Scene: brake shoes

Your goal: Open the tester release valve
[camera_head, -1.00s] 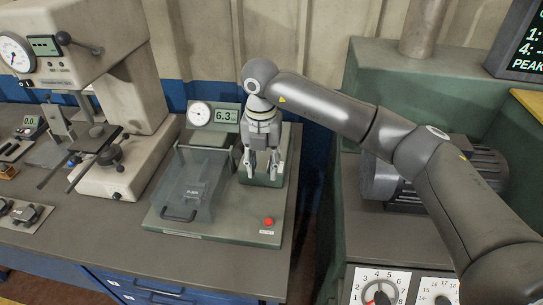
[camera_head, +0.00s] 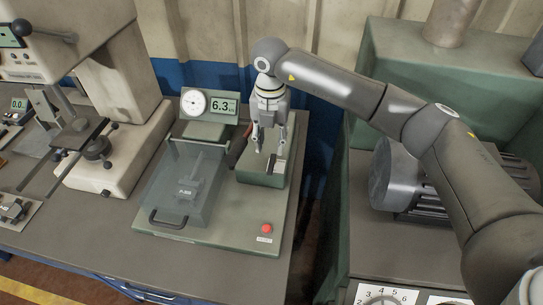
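The tester (camera_head: 205,228) is a grey-green bench unit with a clear cover (camera_head: 178,190), a round dial gauge (camera_head: 194,103) and a display (camera_head: 224,106) reading 6.3. On its right side stands a green block (camera_head: 258,178). My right gripper (camera_head: 270,150) points down just above this block, its two fingers apart. A small dark part (camera_head: 271,163) shows below and between the fingers, beside a white label; I cannot tell whether it is the release valve or whether the fingers touch it. A dark reddish handle (camera_head: 238,147) shows left of the gripper. My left gripper is out of view.
A red button (camera_head: 267,228) sits at the tester's front right. A beige press-like machine (camera_head: 115,120) stands to the left on the workbench (camera_head: 90,235). To the right, past a gap, is a green machine with a grey motor (camera_head: 395,180).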

